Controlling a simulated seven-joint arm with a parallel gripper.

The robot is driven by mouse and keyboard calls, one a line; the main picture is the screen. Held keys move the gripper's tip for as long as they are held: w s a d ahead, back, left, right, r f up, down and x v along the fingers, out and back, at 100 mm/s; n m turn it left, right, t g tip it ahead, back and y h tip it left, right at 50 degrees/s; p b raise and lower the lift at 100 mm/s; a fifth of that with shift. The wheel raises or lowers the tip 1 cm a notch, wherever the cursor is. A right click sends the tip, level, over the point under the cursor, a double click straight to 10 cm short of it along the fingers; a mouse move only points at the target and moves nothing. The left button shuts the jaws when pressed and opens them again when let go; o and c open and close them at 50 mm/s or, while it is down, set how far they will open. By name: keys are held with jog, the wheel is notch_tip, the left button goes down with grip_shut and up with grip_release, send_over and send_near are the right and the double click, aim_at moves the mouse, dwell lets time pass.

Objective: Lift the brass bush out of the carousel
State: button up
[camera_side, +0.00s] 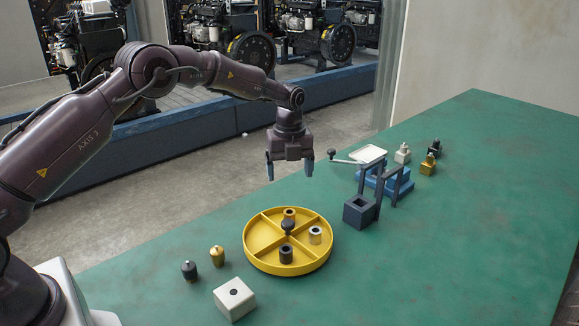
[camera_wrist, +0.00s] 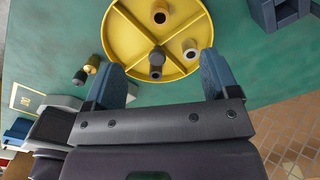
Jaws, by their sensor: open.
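The yellow round carousel (camera_side: 248,247) lies on the green table, split by cross walls into compartments with a dark knob (camera_side: 288,227) at its centre. The brownish brass bush (camera_side: 289,213) stands upright in the back compartment; in the wrist view it is near the top (camera_wrist: 160,15). A pale bush (camera_side: 315,235) stands in the right compartment and a dark bush (camera_side: 286,254) in the front one. My gripper (camera_side: 289,170) is open and empty, well above the table and behind the carousel in the side view. Its fingers also frame the lower carousel in the wrist view (camera_wrist: 161,66).
A black knobbed part (camera_side: 189,271), a brass-coloured one (camera_side: 217,256) and a white block (camera_side: 234,298) stand left of the carousel. A dark blue socket block (camera_side: 360,211) and blue fixture (camera_side: 385,182) stand right. Several small parts and a white tray (camera_side: 368,154) lie farther back.

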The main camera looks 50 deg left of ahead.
aim_at(289, 212)
jog(key=shift+f, duration=5.15)
grip_shut()
jog(key=shift+r, duration=3.05)
